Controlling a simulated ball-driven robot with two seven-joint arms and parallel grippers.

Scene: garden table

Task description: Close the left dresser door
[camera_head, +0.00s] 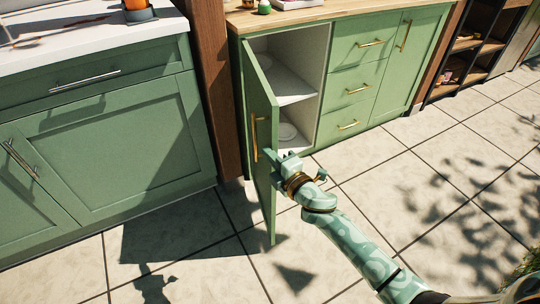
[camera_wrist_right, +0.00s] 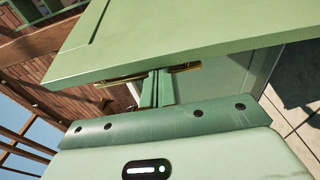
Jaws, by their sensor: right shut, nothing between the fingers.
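The left dresser door (camera_head: 262,170) is green with an upright gold handle (camera_head: 254,138) on its outer face. It stands wide open, swung out from the green dresser (camera_head: 352,82), and the shelves inside show. My right gripper (camera_head: 282,160) is shut and empty at the door's free edge, partly covering it. In the right wrist view the door (camera_wrist_right: 190,38) spans the top, and the shut fingers (camera_wrist_right: 158,88) are close against or just under its edge. I cannot tell whether they touch it. My left gripper is not in view.
A green cabinet with a white top (camera_head: 100,130) and a wooden post (camera_head: 214,80) stand left of the dresser. The tiled floor (camera_head: 430,160) in front is clear. A dark shelf rack (camera_head: 475,45) stands at right.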

